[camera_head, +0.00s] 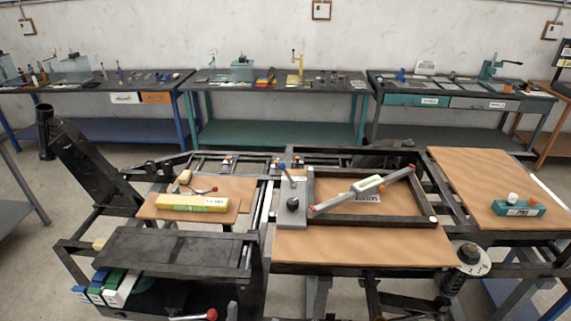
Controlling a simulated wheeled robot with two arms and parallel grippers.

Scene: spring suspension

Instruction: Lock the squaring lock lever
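A grey upright plate (291,208) stands at the left end of a dark rectangular frame (372,219) on the bench. A lever with a small coloured knob (282,166) rises from this plate and leans slightly left. It looks like the squaring lock lever, but its label cannot be read and I cannot tell its lock state. A diagonal bar with red ends (340,198) lies across the frame and carries a pale green label. Neither of my grippers can be made out in the head view.
A yellow block (192,203) lies on a brown board at left. A teal block (518,208) sits on the right board. A round dial (471,260) is at the front right. The brown board before the frame (360,249) is clear. Cluttered workbenches line the back wall.

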